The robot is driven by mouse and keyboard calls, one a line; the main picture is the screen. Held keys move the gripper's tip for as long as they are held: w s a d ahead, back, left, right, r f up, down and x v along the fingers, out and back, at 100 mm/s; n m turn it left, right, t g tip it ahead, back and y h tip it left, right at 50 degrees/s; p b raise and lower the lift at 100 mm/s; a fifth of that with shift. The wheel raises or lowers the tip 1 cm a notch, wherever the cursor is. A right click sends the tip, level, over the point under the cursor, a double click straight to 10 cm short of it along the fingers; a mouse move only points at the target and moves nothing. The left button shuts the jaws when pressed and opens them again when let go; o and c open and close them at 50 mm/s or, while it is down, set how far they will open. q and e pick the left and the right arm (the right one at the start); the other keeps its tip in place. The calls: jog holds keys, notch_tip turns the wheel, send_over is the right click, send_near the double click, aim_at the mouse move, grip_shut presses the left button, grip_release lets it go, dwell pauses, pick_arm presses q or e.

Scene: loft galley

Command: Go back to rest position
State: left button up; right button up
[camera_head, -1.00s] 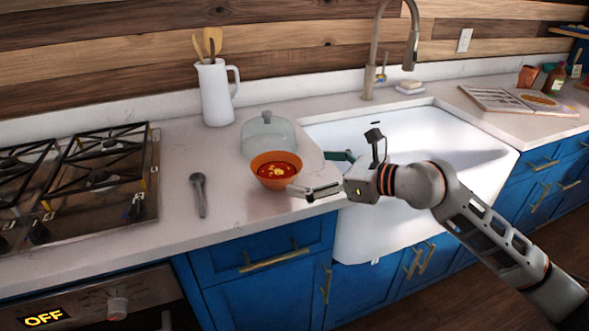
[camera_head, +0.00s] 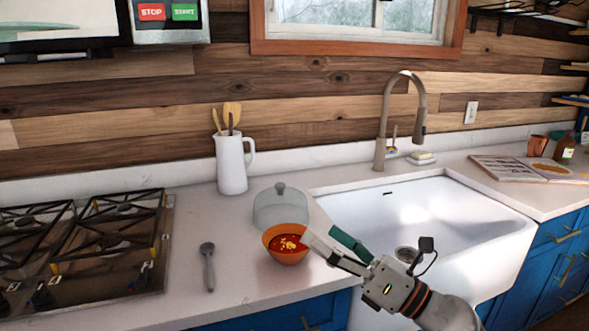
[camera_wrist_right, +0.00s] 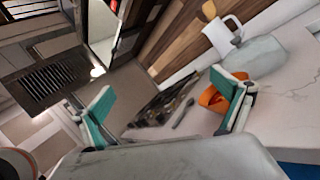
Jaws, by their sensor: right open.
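My right gripper (camera_head: 322,234) is open and empty over the counter's front edge by the sink. One fingertip overlaps the right rim of an orange bowl (camera_head: 279,256) of red soup in the head view; I cannot tell whether they touch. In the right wrist view the open fingers (camera_wrist_right: 163,97) have teal pads, and the bowl (camera_wrist_right: 208,98) shows partly behind the right finger. My left gripper is not in view.
A glass dome (camera_head: 281,208) stands behind the bowl, and a white utensil jug (camera_head: 230,165) farther back. A spoon (camera_head: 208,268) lies left of the bowl, near the gas stove (camera_head: 85,245). The white sink (camera_head: 500,235) and tall faucet (camera_head: 381,140) are right.

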jog(key=d+f+m+t+h, duration=0.3)
jog(key=d+m+t+h, duration=0.6)
jog(key=d+m+h, duration=0.85)
jog(key=s+d+f+m+g+h, duration=0.2)
jog(key=s+d+f+m+g, duration=0.3)
jog(key=f, duration=0.4)
jog(key=s+d+f+m+g+h, duration=0.25)
jog(key=d+f+m, duration=0.25)
jog(key=f+m, duration=0.3)
jog(key=s+d+f+m+g, duration=0.3)
jog(key=s+f+g, duration=0.5)
jog(key=s+f, duration=0.8)
jog(key=a+f+m+t+y, duration=0.1)
jog(key=a+f+t+y, duration=0.1)
jog(key=a+f, duration=0.3)
jog(key=w+a+f+m+t+y+p, duration=0.1)
jog(key=a+f+y, duration=0.4)
jog(key=a, duration=0.6)
jog(key=shift+a+f+m+t+y, duration=0.15)
jog(key=shift+a+m+t+y, duration=0.1)
jog(key=shift+m+t+y, duration=0.15)
